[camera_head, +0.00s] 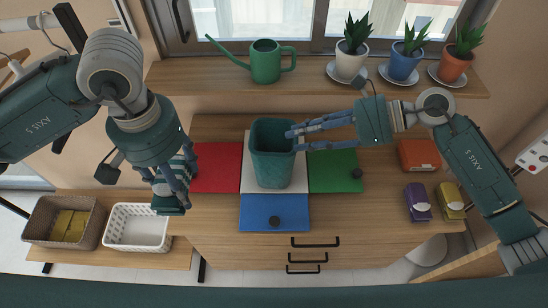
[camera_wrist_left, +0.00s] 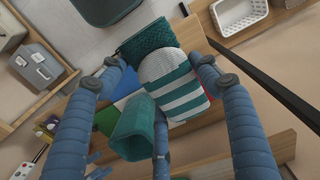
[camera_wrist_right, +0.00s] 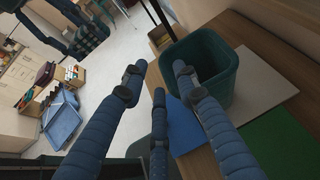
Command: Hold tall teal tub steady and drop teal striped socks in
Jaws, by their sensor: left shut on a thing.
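The teal striped socks (camera_head: 188,166) hang from my left gripper (camera_head: 172,187), left of the tub and above the desk. In the left wrist view the socks (camera_wrist_left: 176,88) show white and teal bands and a ribbed dark teal part, with my left fingers around them. The tall teal tub (camera_head: 272,158) stands upright and looks empty on the white middle panel; it also shows in the right wrist view (camera_wrist_right: 216,72). My right gripper (camera_head: 291,140) is open at the tub's right rim, its fingertips overlapping the rim. I cannot tell whether they touch it.
Red (camera_head: 216,167), green (camera_head: 336,170) and blue (camera_head: 274,212) panels surround the tub. A white basket (camera_head: 137,228) and a brown basket (camera_head: 62,222) stand lower left. A watering can (camera_head: 265,62) and potted plants line the sill. Purple (camera_head: 417,202) and yellow (camera_head: 450,200) packs lie right.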

